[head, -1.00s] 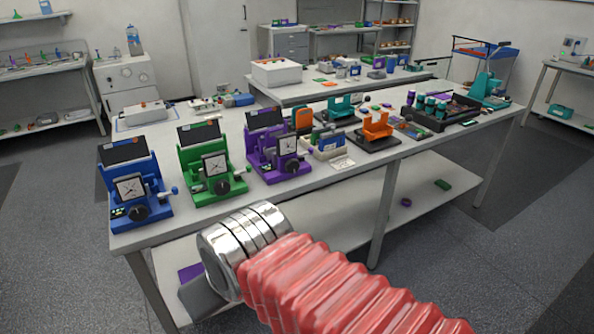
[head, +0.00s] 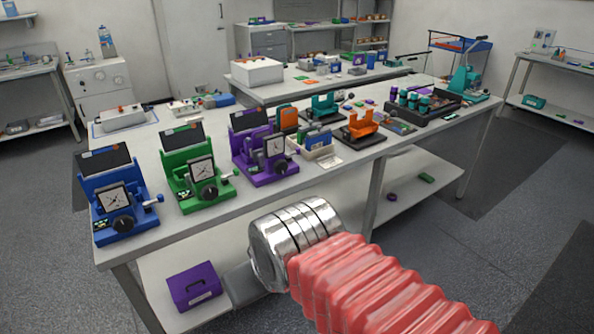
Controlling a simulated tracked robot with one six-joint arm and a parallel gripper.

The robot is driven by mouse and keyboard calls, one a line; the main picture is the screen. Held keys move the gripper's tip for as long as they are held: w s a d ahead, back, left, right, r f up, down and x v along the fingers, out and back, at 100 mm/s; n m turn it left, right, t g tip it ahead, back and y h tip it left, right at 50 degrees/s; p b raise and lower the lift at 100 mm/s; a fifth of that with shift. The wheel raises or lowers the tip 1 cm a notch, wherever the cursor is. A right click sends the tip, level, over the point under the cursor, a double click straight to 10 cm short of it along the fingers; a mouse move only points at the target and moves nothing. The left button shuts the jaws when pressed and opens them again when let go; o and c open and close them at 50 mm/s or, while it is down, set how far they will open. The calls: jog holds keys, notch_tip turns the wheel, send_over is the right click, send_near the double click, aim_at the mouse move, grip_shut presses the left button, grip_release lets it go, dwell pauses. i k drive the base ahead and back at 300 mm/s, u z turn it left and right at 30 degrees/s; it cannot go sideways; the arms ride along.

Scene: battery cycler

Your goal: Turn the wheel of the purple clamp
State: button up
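The purple clamp (head: 240,150) stands on the white table, to the right of the green and blue ones. It has a dark tilted panel, a square white dial (head: 275,145) and a dark round knob low on its front (head: 281,166), which may be its wheel. My arm, with a red ribbed sleeve and a shiny metal end, reaches in from the lower right, in front of the table and below the purple clamp. The grey part past the metal end (head: 243,285) seems to be my gripper; its fingers cannot be made out. Nothing touches the clamp.
The green clamp (head: 184,168) and blue clamp (head: 105,190) stand to the left on the same table. An orange device (head: 363,123) and a dark tray (head: 440,108) stand to the right. A purple box (head: 194,285) lies on the lower shelf. The floor in front is clear.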

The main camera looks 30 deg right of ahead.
aim_at(281, 166)
jog(key=u, duration=0.05)
jog(key=i, duration=1)
jog(key=z, duration=0.1)
